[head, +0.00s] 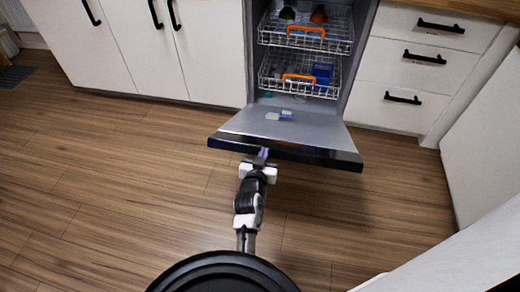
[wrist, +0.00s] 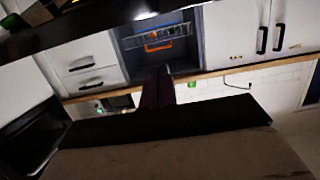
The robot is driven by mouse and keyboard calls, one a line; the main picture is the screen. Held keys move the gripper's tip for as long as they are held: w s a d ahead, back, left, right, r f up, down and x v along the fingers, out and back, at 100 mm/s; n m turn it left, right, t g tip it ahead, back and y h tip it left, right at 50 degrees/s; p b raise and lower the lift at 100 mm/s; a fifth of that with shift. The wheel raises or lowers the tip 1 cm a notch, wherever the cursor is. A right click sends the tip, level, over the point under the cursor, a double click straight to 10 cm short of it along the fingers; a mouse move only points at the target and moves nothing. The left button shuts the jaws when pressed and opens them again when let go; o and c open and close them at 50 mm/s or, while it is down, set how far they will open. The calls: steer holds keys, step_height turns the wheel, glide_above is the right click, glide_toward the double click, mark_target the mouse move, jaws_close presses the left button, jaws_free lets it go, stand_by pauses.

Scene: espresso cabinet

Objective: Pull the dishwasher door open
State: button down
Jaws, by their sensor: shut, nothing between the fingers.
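The dishwasher door (head: 253,124) is folded far down, close to flat, with its grey inner face up. Its dark front edge (head: 290,151) points toward me. My gripper (head: 263,155) is shut and empty at this edge, a little left of its middle. I cannot tell whether the fingers touch the door. In the wrist view, the dark fingers (wrist: 158,88) show together in the middle, with the open dishwasher beyond them. The door's outer face and handle are hidden in the head view.
The upper rack (head: 337,47) and lower rack (head: 330,92) with orange handles sit inside the dishwasher. Drawers (head: 393,118) stand to the right and white cabinets (head: 210,60) to the left. The wooden floor (head: 120,170) is clear at left.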

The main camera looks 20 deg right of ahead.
glide_above(269, 147)
steer(key=shift+a+f, duration=0.1)
steer(key=shift+f, duration=0.8)
steer(key=s+f, duration=0.1)
steer(key=a+f, duration=0.1)
steer(key=f, duration=0.1)
steer(key=shift+s+a, duration=0.1)
steer(key=shift+s, duration=0.3)
steer(key=shift+s+a+f, duration=0.1)
steer(key=shift+f, duration=0.15)
